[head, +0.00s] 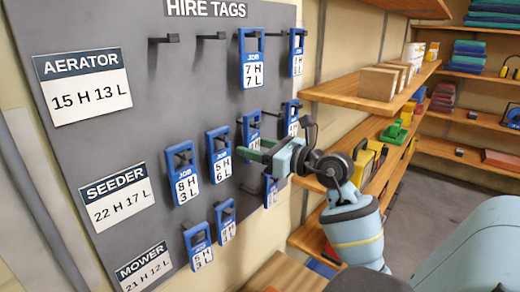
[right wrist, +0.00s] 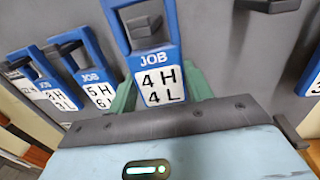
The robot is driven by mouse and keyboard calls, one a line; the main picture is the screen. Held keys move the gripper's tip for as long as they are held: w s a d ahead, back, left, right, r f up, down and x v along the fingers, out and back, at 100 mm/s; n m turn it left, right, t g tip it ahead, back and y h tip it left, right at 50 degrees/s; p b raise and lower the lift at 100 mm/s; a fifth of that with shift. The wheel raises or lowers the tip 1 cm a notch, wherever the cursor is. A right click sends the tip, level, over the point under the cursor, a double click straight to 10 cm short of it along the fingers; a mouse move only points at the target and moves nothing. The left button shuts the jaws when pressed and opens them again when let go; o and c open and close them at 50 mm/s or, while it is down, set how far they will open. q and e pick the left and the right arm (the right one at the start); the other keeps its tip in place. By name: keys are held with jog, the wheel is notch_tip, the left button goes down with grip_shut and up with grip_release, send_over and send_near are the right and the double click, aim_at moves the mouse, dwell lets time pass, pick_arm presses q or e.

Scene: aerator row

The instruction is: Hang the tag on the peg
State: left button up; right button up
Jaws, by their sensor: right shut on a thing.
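The grey board (head: 105,25) carries AERATOR, SEEDER and MOWER rows. My right gripper (head: 262,156) is at the SEEDER row, its green fingers shut on the lower part of the blue tag marked 4 H 4 L (head: 250,127). In the right wrist view that tag (right wrist: 160,85) is upright between the fingers, with a dark peg (right wrist: 143,27) showing in its upper opening. I cannot tell whether the tag's weight rests on that peg. In the AERATOR row, two bare pegs, one left (head: 164,39) and one right (head: 212,36), stand left of the 7 H 7 L tag (head: 252,60). My left gripper is out of view.
Tags 8 H 3 L (head: 184,175) and 5 H 6 L (head: 219,154) hang close left of the gripper. More tags hang in the MOWER row (head: 198,247). Wooden shelves (head: 340,92) with boxes stand right of the board. Space before the bare pegs is clear.

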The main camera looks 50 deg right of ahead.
jog(key=shift+w+f, duration=0.35)
jog(key=shift+f, duration=0.25)
dwell(0.4)
jog(key=o, duration=1)
jog(key=shift+c, duration=0.5)
jog(key=shift+s, duration=0.1)
jog(key=a+v, duration=0.2)
jog(key=v, duration=0.6)
jog(key=shift+s+d, duration=0.5)
